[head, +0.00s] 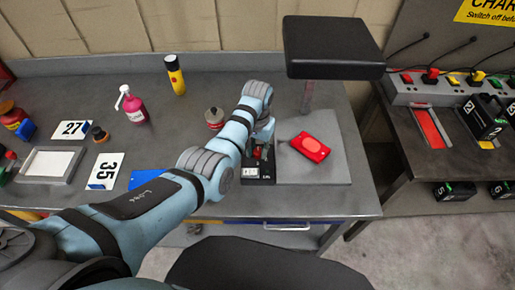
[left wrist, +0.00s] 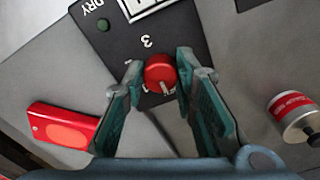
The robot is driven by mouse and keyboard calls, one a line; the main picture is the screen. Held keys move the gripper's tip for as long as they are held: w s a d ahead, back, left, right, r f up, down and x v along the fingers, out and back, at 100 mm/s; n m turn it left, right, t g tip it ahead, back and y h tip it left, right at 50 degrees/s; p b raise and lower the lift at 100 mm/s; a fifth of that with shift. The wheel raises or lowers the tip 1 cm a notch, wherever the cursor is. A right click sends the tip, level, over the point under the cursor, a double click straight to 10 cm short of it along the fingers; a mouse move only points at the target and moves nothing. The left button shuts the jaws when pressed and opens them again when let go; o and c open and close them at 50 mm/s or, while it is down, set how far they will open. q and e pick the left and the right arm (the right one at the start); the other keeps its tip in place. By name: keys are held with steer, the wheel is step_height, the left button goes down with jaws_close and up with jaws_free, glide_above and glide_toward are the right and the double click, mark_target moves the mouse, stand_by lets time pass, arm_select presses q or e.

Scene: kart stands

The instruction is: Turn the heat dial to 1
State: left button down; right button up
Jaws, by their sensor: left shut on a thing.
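The red heat dial (left wrist: 160,73) sits on a black control panel (left wrist: 191,38). A "3" is printed beside the dial, and its white pointer mark is on the side away from that "3". Other numbers around it are mostly hidden by the fingers. My left gripper (left wrist: 161,82) has a finger on each side of the dial and is shut on it. In the head view my left gripper (head: 258,148) reaches down over the panel (head: 262,181), and the dial is mostly covered by it. My right gripper is not in view.
A black press head (head: 333,47) on a post overhangs a grey plate (head: 310,170) bearing a red piece (head: 310,147), right of the panel. A red-and-silver canister (left wrist: 295,117) stands close to my left gripper.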

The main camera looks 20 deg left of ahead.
arm_select(q)
steer(key=shift+r, duration=0.1)
steer(key=shift+m+p, duration=0.45)
steer(key=shift+m, duration=1.15)
steer(key=m, duration=0.4)
steer(key=shift+w+m, duration=0.1)
steer(key=shift+m, duration=2)
steer(key=c, duration=1.3)
jaws_free()
